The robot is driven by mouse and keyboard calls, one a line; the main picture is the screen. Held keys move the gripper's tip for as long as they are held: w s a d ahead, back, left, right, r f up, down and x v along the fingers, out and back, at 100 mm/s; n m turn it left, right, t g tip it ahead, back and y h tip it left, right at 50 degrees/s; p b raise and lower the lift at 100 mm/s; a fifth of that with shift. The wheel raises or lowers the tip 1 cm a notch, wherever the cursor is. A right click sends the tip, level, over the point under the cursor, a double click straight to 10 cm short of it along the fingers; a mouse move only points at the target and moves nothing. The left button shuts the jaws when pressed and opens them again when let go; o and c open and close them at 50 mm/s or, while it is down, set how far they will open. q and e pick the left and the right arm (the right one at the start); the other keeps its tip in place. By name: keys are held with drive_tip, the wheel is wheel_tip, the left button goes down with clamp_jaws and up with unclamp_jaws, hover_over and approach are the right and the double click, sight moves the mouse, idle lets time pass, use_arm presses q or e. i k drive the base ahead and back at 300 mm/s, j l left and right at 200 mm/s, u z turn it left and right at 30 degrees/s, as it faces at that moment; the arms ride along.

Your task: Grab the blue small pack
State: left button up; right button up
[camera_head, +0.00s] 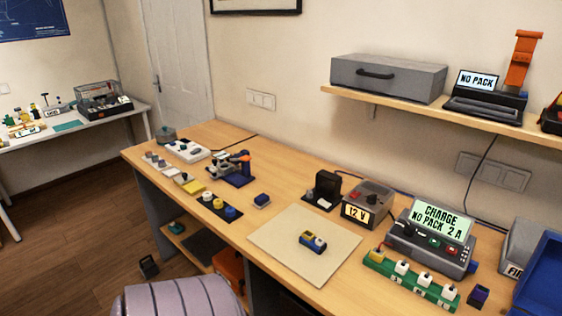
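A small blue pack-like block (262,200) sits on the wooden workbench, left of the beige mat. A larger blue item (312,242) with yellow and white parts lies on the beige mat (280,225). A small dark block (478,296) with a purple top stands at the bench's right, next to a green strip. I cannot tell for certain which of these is the blue small pack. Neither of my grippers shows in the head view.
The workbench (240,140) holds a 12 V supply (367,204), a charger reading "CHARGE NO PACK 2 A" (440,222) and a green strip (405,280) with several white-topped blocks. A blue bin (542,275) stands at far right. The mat's left part is bare.

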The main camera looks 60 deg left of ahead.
sight(308, 239)
drive_tip(key=k+l+u, duration=0.15)
drive_tip(key=u, duration=1.55)
